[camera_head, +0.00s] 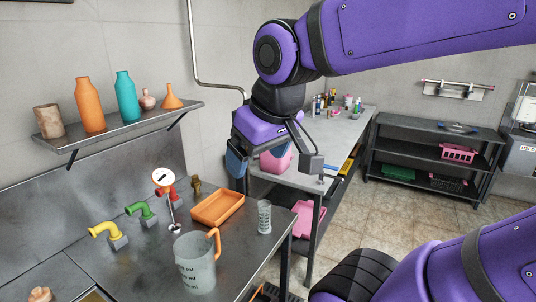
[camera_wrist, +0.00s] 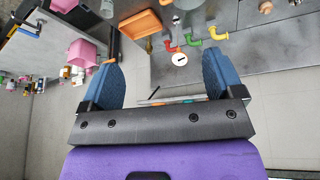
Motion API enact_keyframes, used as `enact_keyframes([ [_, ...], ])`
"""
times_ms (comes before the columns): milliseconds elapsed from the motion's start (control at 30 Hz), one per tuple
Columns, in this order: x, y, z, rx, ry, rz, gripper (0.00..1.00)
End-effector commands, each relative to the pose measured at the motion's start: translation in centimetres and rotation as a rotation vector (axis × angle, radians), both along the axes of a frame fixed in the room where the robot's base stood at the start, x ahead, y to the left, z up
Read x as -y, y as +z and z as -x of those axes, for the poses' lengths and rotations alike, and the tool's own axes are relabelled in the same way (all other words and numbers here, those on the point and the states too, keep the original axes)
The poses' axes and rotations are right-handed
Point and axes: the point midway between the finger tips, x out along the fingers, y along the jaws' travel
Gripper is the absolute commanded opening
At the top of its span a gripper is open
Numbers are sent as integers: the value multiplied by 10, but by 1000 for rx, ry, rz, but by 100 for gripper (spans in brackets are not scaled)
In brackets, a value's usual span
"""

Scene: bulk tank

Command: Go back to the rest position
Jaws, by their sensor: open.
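My gripper (camera_head: 254,162) hangs at the end of my purple arm, in the upper middle of the head view, above the gap between the steel counter (camera_head: 140,262) and the grey side table (camera_head: 345,128). In the wrist view my gripper (camera_wrist: 162,62) shows its two blue fingers spread wide, with nothing between them. The gripper touches nothing that I can see. A pink box (camera_head: 277,162) on the side table shows partly behind the gripper.
The counter holds a measuring jug (camera_head: 195,265), a clear cylinder (camera_head: 264,217), an orange tray (camera_head: 217,208), a round gauge (camera_head: 163,177), and yellow (camera_head: 104,231) and green (camera_head: 140,210) taps. A wall shelf (camera_head: 120,127) carries bottles. Tiled floor (camera_head: 400,235) is open at right.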

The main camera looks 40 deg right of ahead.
Motion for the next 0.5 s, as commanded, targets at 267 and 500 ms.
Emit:
enact_keyframes([
  [267,1,6,23,44,-10,-43,87],
  [500,1,6,23,43,-10,-43,87],
])
